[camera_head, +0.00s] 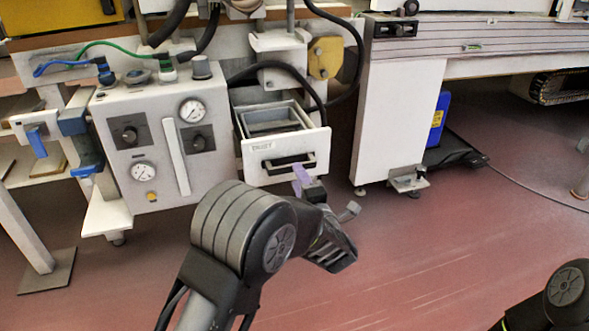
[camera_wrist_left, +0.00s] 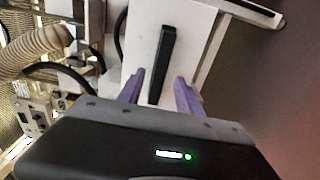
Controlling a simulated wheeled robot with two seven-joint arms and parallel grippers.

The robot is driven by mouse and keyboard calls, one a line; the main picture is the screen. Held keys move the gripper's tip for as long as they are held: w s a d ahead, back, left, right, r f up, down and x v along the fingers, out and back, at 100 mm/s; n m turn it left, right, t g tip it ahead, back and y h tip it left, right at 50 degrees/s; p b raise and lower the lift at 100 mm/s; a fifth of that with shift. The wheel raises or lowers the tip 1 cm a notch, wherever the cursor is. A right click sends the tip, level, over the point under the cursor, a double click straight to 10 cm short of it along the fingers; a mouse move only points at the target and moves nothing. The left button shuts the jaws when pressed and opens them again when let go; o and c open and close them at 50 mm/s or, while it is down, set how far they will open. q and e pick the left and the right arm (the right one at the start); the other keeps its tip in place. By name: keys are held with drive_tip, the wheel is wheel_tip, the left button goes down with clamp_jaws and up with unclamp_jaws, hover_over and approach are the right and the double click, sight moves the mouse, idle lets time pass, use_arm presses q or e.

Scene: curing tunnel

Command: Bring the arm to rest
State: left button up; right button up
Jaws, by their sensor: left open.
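My left arm reaches in from the bottom of the head view. My left gripper (camera_head: 304,181) is just in front of a white drawer (camera_head: 260,150) with a black handle (camera_head: 288,164). In the left wrist view my left gripper (camera_wrist_left: 160,92) has its two purple fingers spread apart, with nothing held. The black handle (camera_wrist_left: 163,64) shows beyond and between the fingertips; I cannot tell the exact gap. The drawer is pulled out, and its inside shows from above. Only a dark joint of my right arm shows at the lower right of the head view; its gripper is out of frame.
A white control box (camera_head: 160,150) with gauges and knobs stands left of the drawer. A white machine leg (camera_head: 395,125) stands to the right, with a blue container (camera_head: 438,120) behind it. A cable crosses the red floor (camera_head: 460,220), which is otherwise clear in front.

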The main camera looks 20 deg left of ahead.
use_arm(q)
drive_tip(key=shift+v, duration=1.2)
use_arm(e)
drive_tip(key=shift+r, duration=0.25)
